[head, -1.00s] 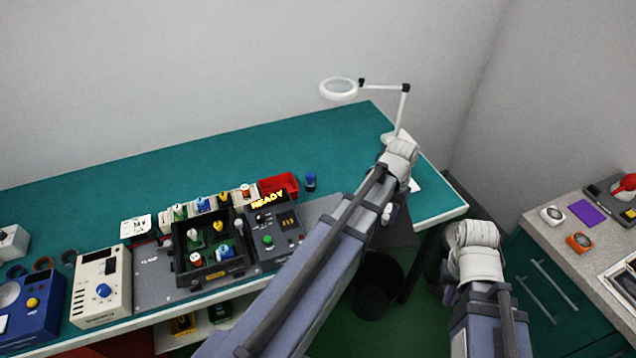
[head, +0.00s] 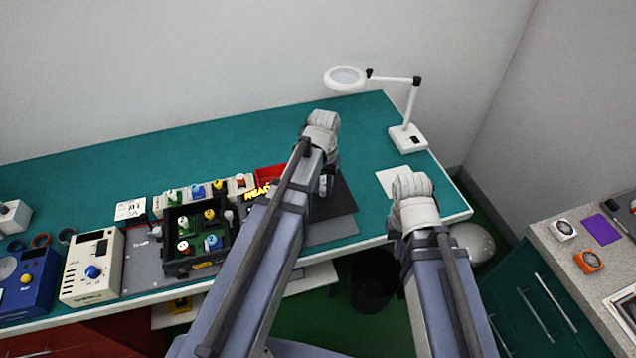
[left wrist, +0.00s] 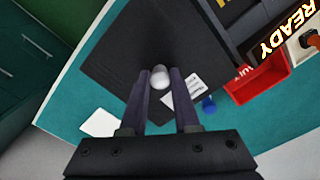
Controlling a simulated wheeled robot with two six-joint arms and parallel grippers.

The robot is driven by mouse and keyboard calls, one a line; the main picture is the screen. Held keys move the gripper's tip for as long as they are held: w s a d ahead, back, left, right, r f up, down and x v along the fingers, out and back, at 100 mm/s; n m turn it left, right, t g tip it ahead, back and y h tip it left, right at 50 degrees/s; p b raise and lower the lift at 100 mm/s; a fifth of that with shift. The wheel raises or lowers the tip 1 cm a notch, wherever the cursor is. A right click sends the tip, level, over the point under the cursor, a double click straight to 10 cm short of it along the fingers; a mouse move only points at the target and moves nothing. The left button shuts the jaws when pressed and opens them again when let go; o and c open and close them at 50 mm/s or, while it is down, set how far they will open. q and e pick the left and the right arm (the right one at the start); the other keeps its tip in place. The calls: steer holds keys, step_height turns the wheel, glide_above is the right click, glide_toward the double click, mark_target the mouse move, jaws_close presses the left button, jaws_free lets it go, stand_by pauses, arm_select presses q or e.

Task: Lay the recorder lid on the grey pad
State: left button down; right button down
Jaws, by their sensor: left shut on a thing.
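My left gripper (left wrist: 160,85) is shut on the pale round knob (left wrist: 160,76) of the recorder lid (left wrist: 120,45), a flat dark plate. In the head view the lid (head: 338,193) shows as a black sheet behind and right of my left arm, which hides part of it. The grey pad (head: 332,232) shows at the lid's near side, by the table's front edge. The lid overlaps the pad in this view; whether they touch I cannot tell. My right gripper (head: 412,190) is above the table's right front part, its fingers hidden by the arm.
A red bin (left wrist: 262,80) and a blue object (left wrist: 209,105) are close to the lid. The recorder box (head: 168,262), with several coloured plugs, stands left. A magnifier lamp (head: 408,138) and white card (head: 393,180) are right. The table's back is clear.

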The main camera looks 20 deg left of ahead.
arm_select(q)
steer(key=shift+f+b, duration=4.75)
steer(key=shift+b, duration=0.05)
steer(key=shift+f, duration=0.2)
steer(key=c, duration=0.6)
jaws_free()
steer(key=shift+o, duration=0.2)
steer(key=shift+r, duration=0.2)
step_height(320, 180, up, 7)
steer(key=p, duration=0.6)
steer(key=shift+f+p, duration=0.1)
steer(key=shift+p, duration=0.3)
